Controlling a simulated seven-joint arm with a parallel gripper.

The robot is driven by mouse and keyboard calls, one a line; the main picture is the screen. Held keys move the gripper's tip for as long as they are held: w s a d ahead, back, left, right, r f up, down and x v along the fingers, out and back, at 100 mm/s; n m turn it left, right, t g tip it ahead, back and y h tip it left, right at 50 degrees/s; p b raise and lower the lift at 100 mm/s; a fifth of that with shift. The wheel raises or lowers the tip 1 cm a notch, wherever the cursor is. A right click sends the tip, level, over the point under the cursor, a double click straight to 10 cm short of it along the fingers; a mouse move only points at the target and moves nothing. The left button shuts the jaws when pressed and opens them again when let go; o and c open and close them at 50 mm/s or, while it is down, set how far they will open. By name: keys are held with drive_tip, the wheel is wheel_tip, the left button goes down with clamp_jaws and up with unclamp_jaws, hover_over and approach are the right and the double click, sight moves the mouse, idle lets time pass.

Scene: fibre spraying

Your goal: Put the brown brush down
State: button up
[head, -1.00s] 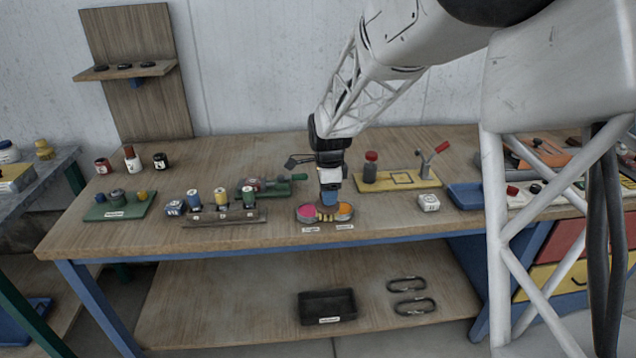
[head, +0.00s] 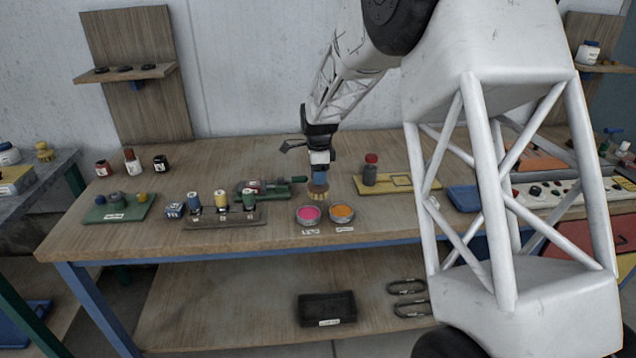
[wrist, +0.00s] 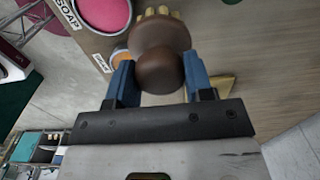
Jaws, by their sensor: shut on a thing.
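The brown brush (head: 318,192) is upright with its pale bristles down, just behind two round dishes on the bench. In the wrist view the brush (wrist: 160,65) shows its round brown knob and wider brown head. My gripper (head: 319,178) is above it, with its blue fingers shut on the knob; the fingers also show in the wrist view (wrist: 160,80). I cannot tell whether the bristles touch the bench top (head: 270,228). The pink dish (head: 309,213), labelled SOAP in the wrist view, and the orange dish (head: 342,212) stand in front of the brush.
A green vise-like tool (head: 265,188) and a rack of spools (head: 225,217) are to the left. A yellow board (head: 395,184) with a red-capped bottle (head: 371,170) is to the right, near a blue tray (head: 463,198). Bare wood lies around the dishes.

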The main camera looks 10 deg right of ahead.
drive_tip(key=shift+w, duration=0.35)
drive_tip(key=shift+f, duration=0.1)
drive_tip(key=shift+f, duration=1.7)
drive_tip(key=shift+f, duration=0.1)
drive_tip(key=o, duration=1.1)
drive_tip(key=shift+c, duration=0.2)
wheel_tip(320, 180, up, 12)
drive_tip(key=shift+f, duration=0.15)
drive_tip(key=shift+r, duration=0.3)
